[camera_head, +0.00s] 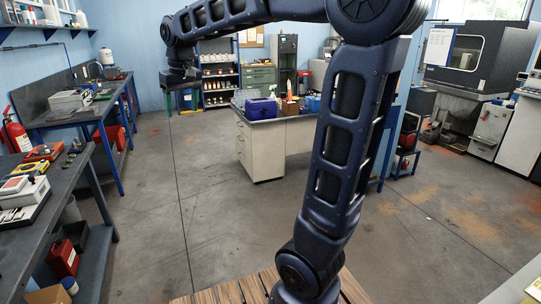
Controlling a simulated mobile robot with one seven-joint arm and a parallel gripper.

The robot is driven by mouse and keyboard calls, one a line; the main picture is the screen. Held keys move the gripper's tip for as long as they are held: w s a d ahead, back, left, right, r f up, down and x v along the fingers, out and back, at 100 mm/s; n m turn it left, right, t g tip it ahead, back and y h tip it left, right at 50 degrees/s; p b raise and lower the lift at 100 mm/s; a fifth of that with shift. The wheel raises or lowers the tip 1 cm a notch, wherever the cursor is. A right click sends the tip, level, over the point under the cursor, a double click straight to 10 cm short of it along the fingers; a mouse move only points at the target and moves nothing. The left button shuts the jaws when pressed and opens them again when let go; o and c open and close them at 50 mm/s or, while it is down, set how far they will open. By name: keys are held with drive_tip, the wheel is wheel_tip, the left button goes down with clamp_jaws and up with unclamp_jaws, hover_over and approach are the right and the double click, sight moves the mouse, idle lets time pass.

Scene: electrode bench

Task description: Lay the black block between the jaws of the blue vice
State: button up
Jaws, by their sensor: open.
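My gripper (181,98) hangs from my dark blue arm at the upper left of the view, high above open floor. It is small here, open, with nothing visible between its fingers. A blue object (262,108) stands on the left part of the white desk in the middle distance, right of my gripper and well apart from it. I cannot tell whether it is the blue vice. I cannot make out the black block. My arm's upright link hides part of the desk's right side.
Workbenches with tools, including the near one (62,190), line the left side. A fire extinguisher (14,131) hangs there. Machines (478,62) stand at the right. The concrete floor (225,225) between is clear.

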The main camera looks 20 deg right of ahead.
drive_tip(key=s+d+f+m+t, duration=0.1)
drive_tip(key=s+d+f+m, duration=0.1)
drive_tip(key=s+d+f, duration=0.4)
drive_tip(key=s+d+f+m+t+h, duration=0.1)
drive_tip(key=s+d+f+m, duration=0.2)
drive_tip(key=s+d, duration=0.9)
drive_tip(key=d+f, duration=0.3)
drive_tip(key=shift+s+d+f+t, duration=0.15)
drive_tip(key=shift+t, duration=0.25)
idle(1.1)
